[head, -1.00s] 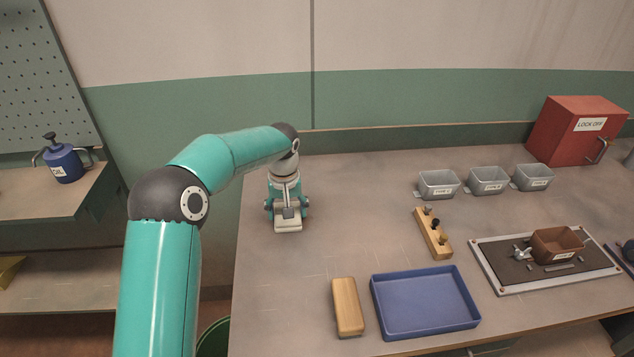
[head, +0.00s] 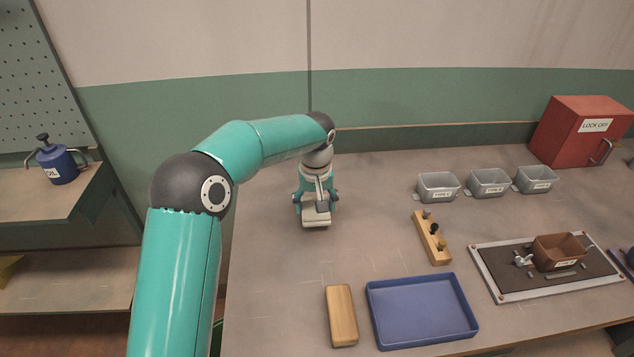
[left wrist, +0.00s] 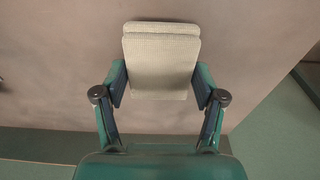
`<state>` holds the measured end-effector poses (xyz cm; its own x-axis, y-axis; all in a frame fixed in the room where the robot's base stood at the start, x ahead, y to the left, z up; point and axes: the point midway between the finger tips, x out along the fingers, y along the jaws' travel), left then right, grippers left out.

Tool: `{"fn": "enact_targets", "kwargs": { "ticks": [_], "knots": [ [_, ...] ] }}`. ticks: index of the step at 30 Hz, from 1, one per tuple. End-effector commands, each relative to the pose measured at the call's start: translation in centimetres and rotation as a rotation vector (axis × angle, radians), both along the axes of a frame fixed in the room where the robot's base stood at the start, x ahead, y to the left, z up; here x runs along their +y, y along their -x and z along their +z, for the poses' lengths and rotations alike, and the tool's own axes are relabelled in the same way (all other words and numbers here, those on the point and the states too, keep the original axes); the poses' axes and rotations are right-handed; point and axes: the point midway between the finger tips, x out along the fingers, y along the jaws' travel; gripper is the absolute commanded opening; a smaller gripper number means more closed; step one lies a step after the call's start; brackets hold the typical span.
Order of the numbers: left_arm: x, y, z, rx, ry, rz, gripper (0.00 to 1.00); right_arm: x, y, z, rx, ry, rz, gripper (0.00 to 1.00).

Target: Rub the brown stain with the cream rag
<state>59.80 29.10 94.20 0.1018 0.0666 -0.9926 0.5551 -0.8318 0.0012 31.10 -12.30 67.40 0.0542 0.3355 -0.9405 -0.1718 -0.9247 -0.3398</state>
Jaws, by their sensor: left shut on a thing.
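My left gripper (head: 316,208) is shut on the cream rag (head: 316,220), a folded, ribbed pad low over the back left part of the bench. In the left wrist view the rag (left wrist: 161,62) sits between the two fingers of the gripper (left wrist: 161,88). I cannot tell whether the rag touches the bench top. No brown stain shows in either view; it may be hidden under the rag or the gripper. My right gripper is not in view.
A wooden block (head: 341,316) and a blue tray (head: 424,312) lie at the front. Bench around the rag is clear.

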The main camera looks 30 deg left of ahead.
Motion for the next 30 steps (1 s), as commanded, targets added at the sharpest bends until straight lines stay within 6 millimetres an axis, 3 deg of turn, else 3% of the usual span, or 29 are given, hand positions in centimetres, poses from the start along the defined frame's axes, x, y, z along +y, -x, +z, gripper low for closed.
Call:
{"fn": "enact_targets", "kwargs": {
  "ticks": [15,30],
  "knots": [
    [1.0,0.6,4.9,0.004,0.0,0.017,0.37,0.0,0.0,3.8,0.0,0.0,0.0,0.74],
    [1.0,0.6,5.4,0.004,-0.001,0.018,0.37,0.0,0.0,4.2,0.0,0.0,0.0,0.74]
  ]
}}
